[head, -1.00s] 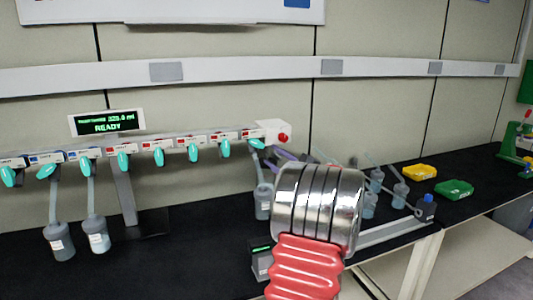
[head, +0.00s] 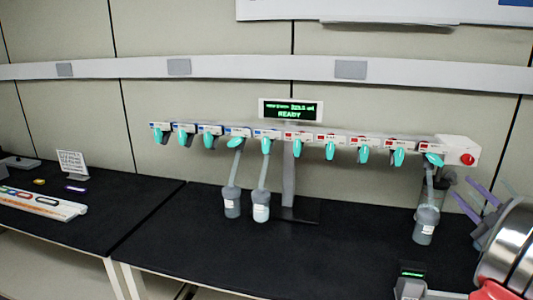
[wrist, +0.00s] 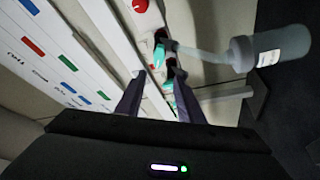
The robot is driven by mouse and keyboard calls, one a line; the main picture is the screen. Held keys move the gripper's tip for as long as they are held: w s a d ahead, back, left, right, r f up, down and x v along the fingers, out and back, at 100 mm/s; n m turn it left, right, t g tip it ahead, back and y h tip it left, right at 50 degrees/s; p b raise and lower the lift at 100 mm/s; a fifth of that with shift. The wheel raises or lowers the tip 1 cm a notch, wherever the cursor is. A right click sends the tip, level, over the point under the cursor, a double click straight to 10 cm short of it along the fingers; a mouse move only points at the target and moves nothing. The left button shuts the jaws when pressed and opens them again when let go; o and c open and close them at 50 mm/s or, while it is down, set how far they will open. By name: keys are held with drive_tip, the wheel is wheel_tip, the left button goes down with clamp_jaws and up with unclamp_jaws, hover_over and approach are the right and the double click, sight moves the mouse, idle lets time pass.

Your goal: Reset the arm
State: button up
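My arm (head: 508,256) shows at the right edge of the head view as a silver joint with red ribbed covering. My gripper (head: 472,206) has purple fingers spread apart, near the right end of the manifold (head: 345,140). My arm hides part of my gripper in the head view.
Two more flasks (head: 232,203) (head: 261,206) hang near the stand. The display (head: 291,110) reads READY. A small device with a green readout (head: 411,284) stands at the bench front. A rack (head: 40,203) and a sign card (head: 72,163) are on the left bench. The black bench (head: 200,245) is clear at centre left.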

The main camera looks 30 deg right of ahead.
drive_tip(key=shift+w, duration=0.1)
drive_tip(key=w+a+r+m+g+h, duration=0.1)
drive_tip(key=w+a+r+m+g, duration=0.15)
drive_tip(key=w+a, duration=0.6)
drive_tip(key=w+a+r+m+g+h, duration=0.1)
drive_tip(key=w+a+r+m+g, duration=0.15)
drive_tip(key=w+a, duration=0.65)
drive_tip(key=w+a+f+m+g+y, duration=0.1)
drive_tip(key=w+a+m, duration=0.1)
drive_tip(key=w+a, duration=0.45)
drive_tip(key=s+a+f+m+g+y, duration=0.1)
drive_tip(key=s+a+f+y, duration=0.15)
drive_tip(key=a, duration=0.55)
drive_tip(key=s+a+f+g+y, duration=0.1)
drive_tip(key=a+f, duration=0.2)
drive_tip(key=a, duration=0.4)
drive_tip(key=s+a+f+m+g+y, duration=0.1)
drive_tip(key=a+f, duration=0.1)
drive_tip(key=a, duration=0.6)
drive_tip(key=s+a+f+g+y, duration=0.2)
drive_tip(key=s+a+f, duration=0.2)
drive_tip(key=s+a, duration=0.2)
drive_tip(key=s+a+f+n+g+y, duration=0.1)
drive_tip(key=s+a+f+y, duration=0.2)
drive_tip(key=s+a, duration=0.4)
drive_tip(key=a+f, duration=0.1)
drive_tip(key=a, duration=0.3)
drive_tip(key=shift+a+g, duration=0.2)
drive_tip(key=shift+g, duration=0.2)
